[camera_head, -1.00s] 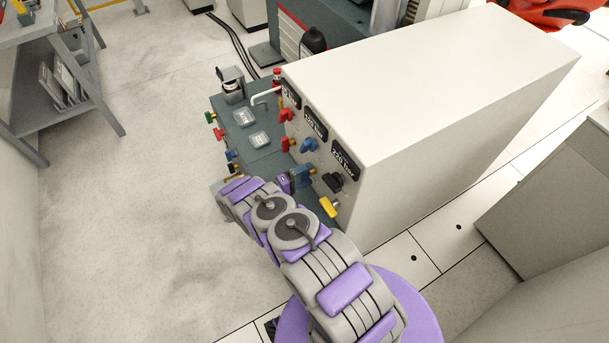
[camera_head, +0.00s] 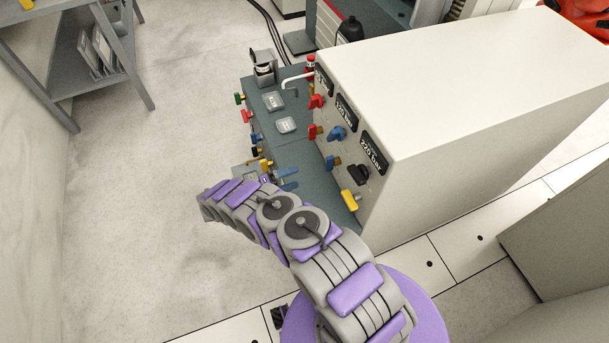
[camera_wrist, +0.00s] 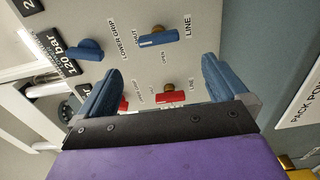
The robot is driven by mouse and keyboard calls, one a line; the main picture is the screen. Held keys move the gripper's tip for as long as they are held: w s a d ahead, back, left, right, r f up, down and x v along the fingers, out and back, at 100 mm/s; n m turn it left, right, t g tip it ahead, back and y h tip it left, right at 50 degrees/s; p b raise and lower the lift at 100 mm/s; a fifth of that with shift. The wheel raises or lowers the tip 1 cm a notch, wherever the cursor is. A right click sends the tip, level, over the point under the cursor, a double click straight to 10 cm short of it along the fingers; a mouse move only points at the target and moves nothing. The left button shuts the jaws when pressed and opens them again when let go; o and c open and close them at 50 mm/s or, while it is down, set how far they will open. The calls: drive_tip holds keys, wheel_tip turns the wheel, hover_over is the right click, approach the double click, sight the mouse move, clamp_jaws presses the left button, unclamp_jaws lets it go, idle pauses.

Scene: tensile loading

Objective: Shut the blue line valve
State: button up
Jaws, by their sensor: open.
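The blue line valve (camera_wrist: 157,37) is on the pale panel in the wrist view, beside the words LOWER GRIP and LINE. Its handle lies nearly level in that picture; the small position labels are too blurred to read surely. It also shows in the head view as the lower blue handle (camera_head: 333,162). My gripper (camera_wrist: 162,68) is open, with blue fingers spread and nothing between them. The valve appears beyond the fingertips, in the gap between them. In the head view my gripper (camera_head: 289,179) is left of the panel face, apart from the valve.
A blue knob (camera_wrist: 86,49) sits by the 120 bar display, and a red handle (camera_wrist: 170,95) is near the fingers. A yellow handle (camera_head: 349,200) and black knob (camera_head: 358,174) are on the same panel. A grey-green bench (camera_head: 310,150) adjoins it. Floor at left is clear.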

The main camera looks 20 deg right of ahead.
drive_tip(key=shift+a, duration=1.25)
drive_tip(key=s+d+r+g+y, duration=0.1)
drive_tip(key=d+r+g+y, duration=0.15)
drive_tip(key=r, duration=0.55)
drive_tip(key=s+d+r+m+g+y, duration=0.1)
drive_tip(key=d+r, duration=0.2)
drive_tip(key=r, duration=0.5)
drive_tip(key=s+d+r+g+y, duration=0.2)
drive_tip(key=d+r, duration=0.1)
drive_tip(key=r, duration=0.6)
drive_tip(key=s+r+y, duration=0.4)
drive_tip(key=s+r, duration=0.6)
drive_tip(key=s, duration=0.1)
drive_tip(key=s+a+r+t+y, duration=0.1)
drive_tip(key=s+a+y, duration=0.3)
drive_tip(key=s, duration=0.8)
drive_tip(key=s+a+r+t+y, duration=0.2)
drive_tip(key=s+a+r+y, duration=0.2)
drive_tip(key=s, duration=0.7)
drive_tip(key=shift+s+a+n, duration=0.2)
drive_tip(key=shift+s+n, duration=0.1)
drive_tip(key=shift+s, duration=0.1)
